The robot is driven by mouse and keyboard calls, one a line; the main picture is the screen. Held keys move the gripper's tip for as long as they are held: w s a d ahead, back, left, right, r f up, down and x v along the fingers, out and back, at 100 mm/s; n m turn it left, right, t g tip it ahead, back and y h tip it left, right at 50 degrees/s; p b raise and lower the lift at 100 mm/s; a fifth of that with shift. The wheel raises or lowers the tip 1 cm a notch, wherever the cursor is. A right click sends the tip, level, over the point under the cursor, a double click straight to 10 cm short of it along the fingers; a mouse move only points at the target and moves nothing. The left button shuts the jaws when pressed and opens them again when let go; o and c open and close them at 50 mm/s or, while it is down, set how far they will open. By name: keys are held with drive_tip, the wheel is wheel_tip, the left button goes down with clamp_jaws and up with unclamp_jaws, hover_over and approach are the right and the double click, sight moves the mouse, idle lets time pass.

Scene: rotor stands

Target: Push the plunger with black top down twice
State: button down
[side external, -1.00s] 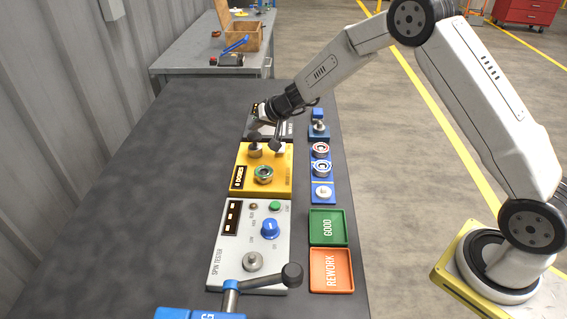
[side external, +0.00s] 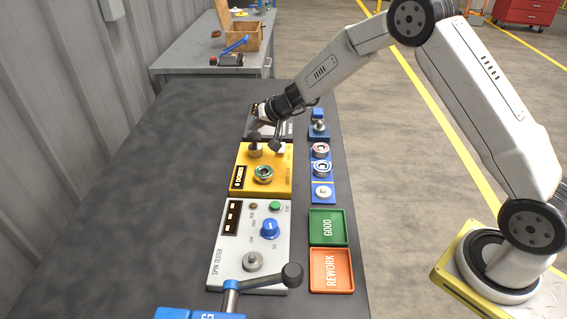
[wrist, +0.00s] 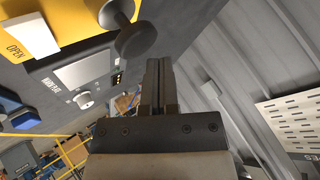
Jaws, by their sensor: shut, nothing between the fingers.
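The plunger with the black top (side external: 254,138) stands upright on the yellow box (side external: 282,183), its metal collar below the black cap. In the wrist view its round black top (wrist: 137,40) is large, at the upper middle. My gripper (side external: 262,119) is above and just behind the plunger in the side view. In the wrist view its two fingers (wrist: 159,72) are together with nothing held, and the black top appears beside the tips. No contact with the cap is visible.
A green-ringed part (side external: 263,174) sits on the yellow box. The grey spin tester (side external: 220,268) is nearer the camera. Small blue stands (side external: 322,168) and green and orange trays (side external: 328,227) line the right. The table's left side is clear.

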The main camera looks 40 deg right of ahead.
sight(255, 136)
drive_tip(key=shift+f, duration=0.15)
drive_tip(key=shift+f, duration=0.3)
drive_tip(key=shift+f, duration=1.15)
idle(2.5)
drive_tip(key=shift+r, duration=1.6)
drive_tip(key=shift+r, duration=0.1)
drive_tip(key=shift+r, duration=2.4)
